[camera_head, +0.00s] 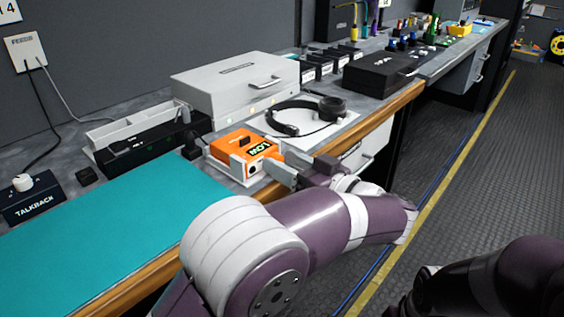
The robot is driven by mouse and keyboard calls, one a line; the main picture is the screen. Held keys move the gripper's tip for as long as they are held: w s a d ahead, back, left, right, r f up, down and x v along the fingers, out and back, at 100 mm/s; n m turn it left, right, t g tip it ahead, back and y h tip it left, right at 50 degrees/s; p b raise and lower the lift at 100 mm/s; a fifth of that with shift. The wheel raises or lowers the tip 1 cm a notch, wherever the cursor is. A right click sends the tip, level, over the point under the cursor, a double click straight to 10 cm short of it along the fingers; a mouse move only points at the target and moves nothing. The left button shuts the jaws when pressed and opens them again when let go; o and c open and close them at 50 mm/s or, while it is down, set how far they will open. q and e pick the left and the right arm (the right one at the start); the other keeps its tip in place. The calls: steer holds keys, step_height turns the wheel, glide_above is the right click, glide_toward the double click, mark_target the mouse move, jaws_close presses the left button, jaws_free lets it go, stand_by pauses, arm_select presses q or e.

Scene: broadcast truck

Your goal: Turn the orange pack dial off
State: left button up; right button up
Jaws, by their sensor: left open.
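The orange pack (228,145) sits in a pale holder (247,172) near the front edge of the bench. It bears a dark label (259,149) that seems to read "LOW". A dark raised part (241,139) on its top may be the dial; its setting is too small to tell. My left gripper (284,167) is just right of the pack, at its front end, with its grey fingers pointing left toward it. The fingers are open, and nothing shows between them. I cannot tell whether they touch the pack or holder. My right gripper is out of view.
Headphones (292,127) lie on a white sheet behind the pack. A silver case (236,88) and a black case (380,75) stand farther back. A black unit (150,143) is at the left. A teal mat (120,230) lies clear in front of the talkback box (34,203).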

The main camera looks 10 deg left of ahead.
arm_select(q)
jaws_close()
steer(key=shift+r+n+p, duration=0.1)
steer(key=shift+n+p, duration=0.25)
steer(key=shift+n, duration=1.75)
jaws_free()
